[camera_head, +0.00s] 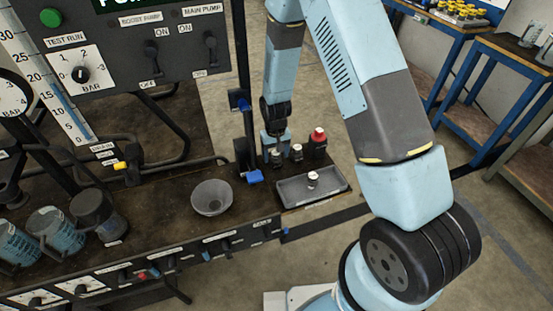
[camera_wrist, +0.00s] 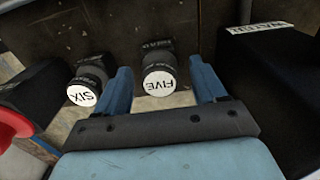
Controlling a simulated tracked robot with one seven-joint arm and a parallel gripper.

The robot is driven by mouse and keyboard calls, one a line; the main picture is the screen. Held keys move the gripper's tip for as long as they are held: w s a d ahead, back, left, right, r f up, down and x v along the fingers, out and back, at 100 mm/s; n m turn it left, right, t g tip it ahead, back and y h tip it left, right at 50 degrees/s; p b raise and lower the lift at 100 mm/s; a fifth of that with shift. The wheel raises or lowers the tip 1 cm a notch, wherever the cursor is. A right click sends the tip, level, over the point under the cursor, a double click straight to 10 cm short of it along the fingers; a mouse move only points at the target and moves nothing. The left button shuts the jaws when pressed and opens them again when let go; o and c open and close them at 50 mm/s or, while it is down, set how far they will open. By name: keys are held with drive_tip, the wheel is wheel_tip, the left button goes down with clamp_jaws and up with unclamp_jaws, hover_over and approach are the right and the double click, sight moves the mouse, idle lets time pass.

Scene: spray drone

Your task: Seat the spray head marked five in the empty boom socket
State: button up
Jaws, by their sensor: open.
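The spray head marked five (camera_wrist: 158,84) has a dark body and a white round top, its lettering upside down in the wrist view. My gripper (camera_wrist: 164,82) is open, with one blue finger on each side of this head and visible gaps between. In the head view my gripper (camera_head: 276,143) is low over the back of the bench's right end. The spray head marked six (camera_wrist: 82,94) stands just left of the left finger. I cannot make out the empty boom socket in either view.
A red-capped dark object (camera_head: 318,140) stands beside the heads. A dark tray (camera_head: 335,184) with a white-topped piece lies in front. A grey bowl (camera_head: 211,198) stands to the left. A black labelled box (camera_wrist: 270,85) is close right of my gripper.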

sight(276, 153)
idle(0.5)
clamp_jaws()
idle(0.5)
drive_tip(key=shift+r, duration=0.2)
drive_tip(key=shift+r, duration=2.8)
